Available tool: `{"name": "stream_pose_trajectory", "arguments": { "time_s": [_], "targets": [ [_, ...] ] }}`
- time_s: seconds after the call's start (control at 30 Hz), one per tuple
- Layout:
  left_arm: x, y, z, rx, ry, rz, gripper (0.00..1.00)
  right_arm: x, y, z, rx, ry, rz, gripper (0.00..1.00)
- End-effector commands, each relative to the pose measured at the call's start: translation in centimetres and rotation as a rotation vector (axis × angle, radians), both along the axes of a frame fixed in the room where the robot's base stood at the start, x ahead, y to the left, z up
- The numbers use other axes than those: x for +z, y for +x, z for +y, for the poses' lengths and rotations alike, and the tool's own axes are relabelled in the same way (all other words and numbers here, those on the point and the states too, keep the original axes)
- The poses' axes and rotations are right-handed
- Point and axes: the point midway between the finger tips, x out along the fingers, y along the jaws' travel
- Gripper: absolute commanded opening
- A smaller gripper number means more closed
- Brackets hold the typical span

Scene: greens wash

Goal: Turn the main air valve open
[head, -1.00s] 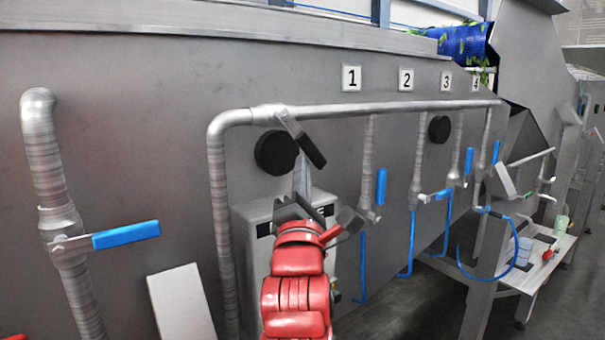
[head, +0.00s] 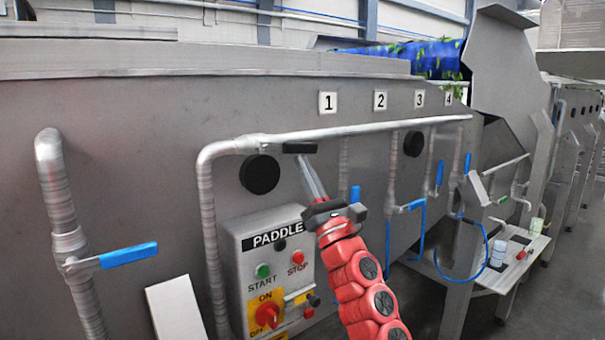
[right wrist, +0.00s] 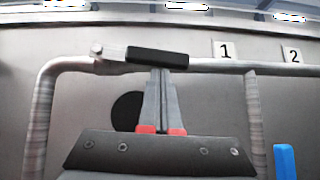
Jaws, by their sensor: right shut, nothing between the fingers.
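The main air valve has a black lever handle (head: 300,147), which sits on the horizontal air pipe (head: 370,129) near its left elbow. The handle lies nearly along the pipe. In the right wrist view the black handle (right wrist: 157,58) runs nearly level from its pivot on the left, across the front of the pipe. My right gripper (head: 303,160) is shut and empty. In the right wrist view its fingertips (right wrist: 160,74) are just below the handle's middle; whether they touch it I cannot tell. My left gripper is out of view.
A PADDLE control box (head: 240,262) with buttons and a red knob is below. A blue-handled valve (head: 128,255) is on the left pipe. Numbered drop pipes with blue handles (head: 355,196) stand to the right. A black round disc (head: 260,174) is behind my gripper.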

Motion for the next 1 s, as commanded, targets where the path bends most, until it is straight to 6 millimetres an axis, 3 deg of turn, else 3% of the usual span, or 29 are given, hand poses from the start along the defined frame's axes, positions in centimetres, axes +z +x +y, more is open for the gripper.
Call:
{"name": "stream_pose_trajectory", "arguments": {
  "time_s": [0.8,1.0],
  "targets": [
    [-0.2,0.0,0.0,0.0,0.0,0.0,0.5,0.8,0.1,-0.3,0.0,-0.078,-0.059,0.0],
    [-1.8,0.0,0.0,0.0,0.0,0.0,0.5,-0.9,-0.3,-0.6,0.0,-0.08,-0.061,0.0]
  ]
}}
